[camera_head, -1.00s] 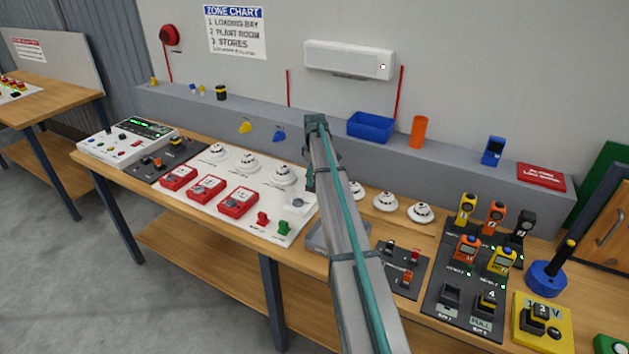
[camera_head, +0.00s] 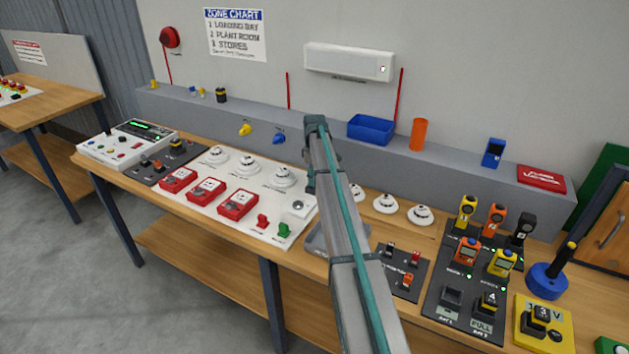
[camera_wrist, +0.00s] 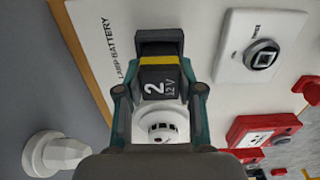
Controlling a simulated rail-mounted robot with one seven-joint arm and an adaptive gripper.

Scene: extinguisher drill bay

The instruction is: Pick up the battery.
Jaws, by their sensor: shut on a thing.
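The battery (camera_wrist: 157,85) is a dark block with a yellow stripe and a white label with "2" and "12 V", in the wrist view. My gripper (camera_wrist: 159,89) is shut on it, with one teal finger on each side. A dark holder (camera_wrist: 159,42) sits just beyond the battery, next to the printed words "LAMP BATTERY". I cannot tell whether the battery is still seated in that holder. In the head view my arm hides the battery and most of my gripper.
A white detector (camera_wrist: 160,126) shows between my fingers in the wrist view, and red call points (camera_wrist: 262,131) stand to the right. In the head view, more batteries sit in the black charger rack (camera_head: 488,303) and yellow tester (camera_head: 536,320). A blue bin (camera_head: 370,129) stands on the ledge.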

